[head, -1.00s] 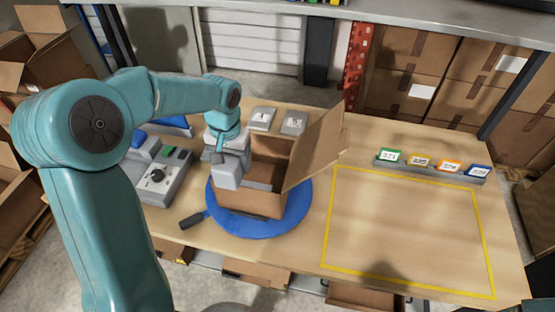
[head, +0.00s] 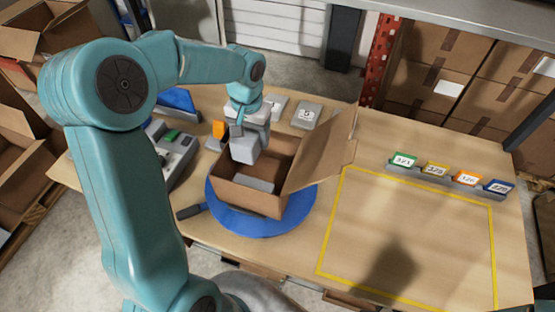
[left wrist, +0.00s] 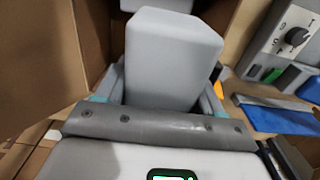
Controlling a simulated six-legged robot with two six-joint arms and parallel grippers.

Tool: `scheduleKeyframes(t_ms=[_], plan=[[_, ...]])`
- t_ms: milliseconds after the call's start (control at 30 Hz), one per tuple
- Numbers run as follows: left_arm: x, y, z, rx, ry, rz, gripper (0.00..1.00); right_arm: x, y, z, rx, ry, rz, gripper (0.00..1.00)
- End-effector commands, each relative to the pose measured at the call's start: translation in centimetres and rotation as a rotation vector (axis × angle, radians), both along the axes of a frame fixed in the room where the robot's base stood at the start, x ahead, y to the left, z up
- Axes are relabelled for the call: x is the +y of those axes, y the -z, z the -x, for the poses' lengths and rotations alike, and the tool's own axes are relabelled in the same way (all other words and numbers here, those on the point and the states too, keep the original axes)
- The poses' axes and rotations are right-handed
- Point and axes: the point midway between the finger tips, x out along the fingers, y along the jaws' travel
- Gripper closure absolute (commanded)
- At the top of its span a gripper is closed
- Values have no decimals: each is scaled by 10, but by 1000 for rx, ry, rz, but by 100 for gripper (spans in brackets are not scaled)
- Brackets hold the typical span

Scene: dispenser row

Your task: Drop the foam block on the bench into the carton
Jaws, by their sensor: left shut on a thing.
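The grey foam block (head: 246,149) is in my left gripper (head: 243,128), which is shut on it and points down. The block is at the back left of the open carton (head: 243,199), near its rim; I cannot tell whether it touches. In the left wrist view the block (left wrist: 172,58) stands between the fingers, with the carton's brown wall (left wrist: 40,60) to the left. A flat grey piece (head: 256,184) lies inside the carton. My right gripper is not in view.
The carton stands on a blue disc (head: 262,227) with a dark handle (head: 189,211); one flap (head: 322,155) leans out right. A grey control box (head: 178,150) stands left. Numbered cards line the back right. The yellow-outlined area (head: 345,225) is empty.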

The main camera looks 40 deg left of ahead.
Motion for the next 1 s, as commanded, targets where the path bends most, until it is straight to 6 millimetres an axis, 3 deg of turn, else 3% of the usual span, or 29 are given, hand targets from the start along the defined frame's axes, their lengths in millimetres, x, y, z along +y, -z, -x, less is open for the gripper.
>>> scheduleKeyframes(t_ms=[267, 633, 967, 1000], plan=[[0, 13, 3, 0, -1, 0, 61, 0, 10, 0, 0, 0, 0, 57], [-1, 57, 2, 0, 0, 0, 61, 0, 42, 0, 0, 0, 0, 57], [-1, 60, -1, -1, 0, 0, 61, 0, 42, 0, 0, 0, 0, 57], [-1, 60, -1, -1, 0, 0, 20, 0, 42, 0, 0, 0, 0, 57]])
